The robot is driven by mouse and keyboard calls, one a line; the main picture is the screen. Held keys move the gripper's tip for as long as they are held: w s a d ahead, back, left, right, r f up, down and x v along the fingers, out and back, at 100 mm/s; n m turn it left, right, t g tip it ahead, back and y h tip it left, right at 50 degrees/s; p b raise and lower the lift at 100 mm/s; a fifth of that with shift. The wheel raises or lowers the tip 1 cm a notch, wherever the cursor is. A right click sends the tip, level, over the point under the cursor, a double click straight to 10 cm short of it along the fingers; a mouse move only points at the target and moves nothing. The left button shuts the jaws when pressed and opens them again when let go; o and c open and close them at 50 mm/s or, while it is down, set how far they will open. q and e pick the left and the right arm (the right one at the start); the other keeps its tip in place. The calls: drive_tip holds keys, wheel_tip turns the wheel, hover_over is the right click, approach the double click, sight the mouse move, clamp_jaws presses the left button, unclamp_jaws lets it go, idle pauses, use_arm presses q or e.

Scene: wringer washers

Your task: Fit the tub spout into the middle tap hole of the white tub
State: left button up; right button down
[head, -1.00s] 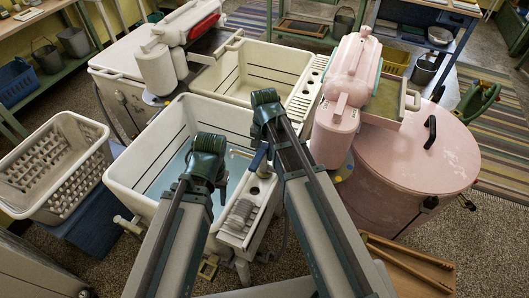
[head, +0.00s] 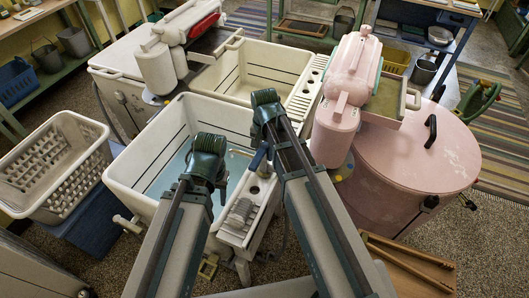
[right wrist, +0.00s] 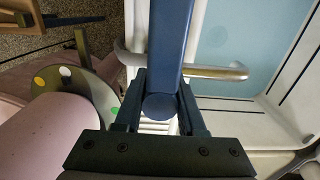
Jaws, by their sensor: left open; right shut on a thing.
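The white tub (head: 118,176) stands in front of me with pale blue water in it. Its right-hand ledge (head: 228,240) carries a ribbed part. My right gripper (right wrist: 158,108) is shut on a blue bar of the tub spout, which also shows in the head view (head: 259,156) above the ledge. In the right wrist view the spout's bent metal tube (right wrist: 217,72) crosses behind the bar, near the tub's rim; the joint is hidden. My left gripper (head: 221,188) is open and empty over the tub's near side, its fingertips mostly hidden.
A pink washer (head: 425,165) with a pink wringer (head: 350,75) stands close on the right. A second tub (head: 240,72) and a cream wringer (head: 160,65) are behind. A laundry basket (head: 60,165) stands at the left.

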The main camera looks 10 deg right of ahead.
sight(264, 145)
drive_tip(key=shift+s, duration=0.1)
unclamp_jaws()
idle(0.4)
idle(0.3)
drive_tip(key=shift+r+p, duration=3.5)
drive_tip(key=shift+p, duration=0.1)
use_arm(q)
wheel_tip(264, 145, up, 7)
use_arm(e)
drive_tip(key=shift+a+f, duration=0.1)
